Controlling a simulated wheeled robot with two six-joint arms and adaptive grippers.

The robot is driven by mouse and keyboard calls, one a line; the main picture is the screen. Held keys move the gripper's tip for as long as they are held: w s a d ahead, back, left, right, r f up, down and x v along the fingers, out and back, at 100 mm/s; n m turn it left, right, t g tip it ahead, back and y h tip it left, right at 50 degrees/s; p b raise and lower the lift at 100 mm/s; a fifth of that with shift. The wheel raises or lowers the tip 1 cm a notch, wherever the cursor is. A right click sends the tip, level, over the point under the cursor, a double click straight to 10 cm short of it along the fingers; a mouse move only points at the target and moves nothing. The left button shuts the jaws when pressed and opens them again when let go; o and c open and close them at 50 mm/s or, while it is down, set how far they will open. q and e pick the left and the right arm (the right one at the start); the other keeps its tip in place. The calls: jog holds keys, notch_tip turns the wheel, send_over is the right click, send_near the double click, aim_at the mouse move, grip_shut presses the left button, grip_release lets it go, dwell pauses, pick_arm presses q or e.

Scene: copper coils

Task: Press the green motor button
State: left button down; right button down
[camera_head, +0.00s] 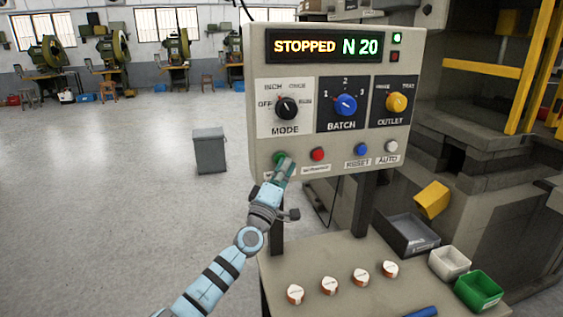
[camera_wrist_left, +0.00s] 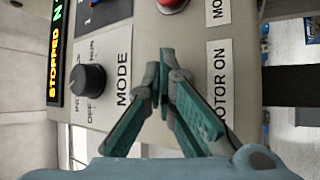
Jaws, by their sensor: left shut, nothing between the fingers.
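The control panel (camera_head: 330,100) stands above a table, and its display reads "STOPPED N 20". The green motor button (camera_head: 278,157) is at the left of the panel's lower row and is partly covered by my left gripper (camera_head: 286,163). The gripper's fingers are shut and empty, with the tips at the button. In the left wrist view the shut fingertips (camera_wrist_left: 164,62) are in front of the panel beside the "MOTOR ON" label (camera_wrist_left: 219,75), and they hide the button. I cannot tell whether the tips touch it. My right gripper is not in view.
A red button (camera_head: 318,154), a blue button (camera_head: 361,149) and a white button (camera_head: 391,146) continue the row. The mode knob (camera_head: 286,107) is above the green button. The table below holds several small round pieces, a grey tray (camera_head: 405,236) and a green bin (camera_head: 478,291).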

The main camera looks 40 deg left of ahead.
pick_arm(q)
jog(key=shift+s+d+p, duration=0.55)
jog(key=shift+d+p, duration=0.2)
jog(key=shift+p, duration=0.15)
jog(key=s+d+p, duration=0.1)
jog(key=d+p, duration=0.1)
jog(key=s+d+p, duration=0.1)
jog(key=d, duration=0.1)
jog(key=shift+s+p, duration=0.35)
jog(key=shift+s, duration=0.05)
dwell(0.5)
